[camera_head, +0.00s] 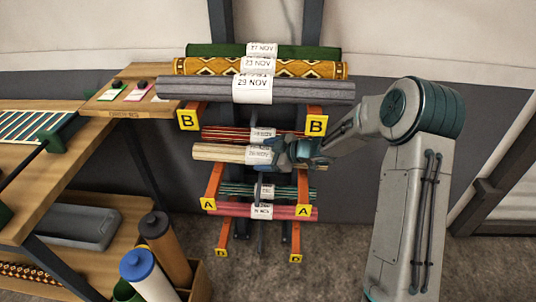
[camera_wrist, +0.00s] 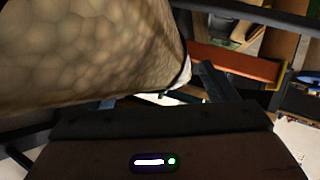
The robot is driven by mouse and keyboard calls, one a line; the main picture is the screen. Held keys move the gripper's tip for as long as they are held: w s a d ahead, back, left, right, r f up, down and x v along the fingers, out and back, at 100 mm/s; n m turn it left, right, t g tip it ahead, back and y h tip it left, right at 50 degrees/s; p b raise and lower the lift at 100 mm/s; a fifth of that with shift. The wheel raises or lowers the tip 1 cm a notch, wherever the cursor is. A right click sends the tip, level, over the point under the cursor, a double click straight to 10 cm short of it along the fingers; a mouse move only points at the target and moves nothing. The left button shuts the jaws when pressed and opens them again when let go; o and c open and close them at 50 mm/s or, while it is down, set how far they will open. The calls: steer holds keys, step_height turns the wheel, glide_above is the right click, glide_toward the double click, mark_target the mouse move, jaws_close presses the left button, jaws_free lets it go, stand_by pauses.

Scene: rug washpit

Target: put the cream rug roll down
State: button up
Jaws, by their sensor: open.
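The cream rug roll (camera_head: 220,153) lies level on the rack, below the B labels, with a white paper band (camera_head: 258,156) near its middle. My gripper (camera_head: 298,153) is at the roll's right part and covers some of it. In the wrist view a large tan, mottled surface (camera_wrist: 90,50), which seems to be the roll close up, fills the upper left. The jaws are open; whether they touch the roll cannot be told. The rack's orange arms (camera_head: 214,185) carry yellow letter labels.
A grey roll (camera_head: 190,90), a yellow patterned roll and a green roll lie above. A red striped roll (camera_head: 225,133) lies just behind the cream one; green and pink rolls (camera_head: 235,211) lie lower. A wooden bench (camera_head: 100,125) stands left, with upright rolls in a box below.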

steer(key=s+d+r+m+t+h+p, duration=0.1)
steer(key=s+d+r+m+t+h, duration=0.2)
steer(key=d+r, duration=0.4)
steer(key=s+d+r+m+t+h, duration=0.1)
steer(key=d+r+m+h, duration=0.2)
steer(key=d+r+h, duration=0.5)
steer(key=s+d+m+g+h, duration=0.1)
steer(key=s+d+m+h, duration=0.1)
steer(key=s+d+m, duration=0.6)
steer(key=s+a+m+g+y, duration=0.1)
steer(key=s+a+g, duration=0.1)
steer(key=s, duration=0.9)
steer(key=s+a+m+g+y, duration=0.1)
steer(key=s+g, duration=0.3)
steer(key=s, duration=0.7)
steer(key=shift+a+f+m+g, duration=0.3)
steer(key=shift+a+m, duration=0.3)
steer(key=shift+a, duration=0.2)
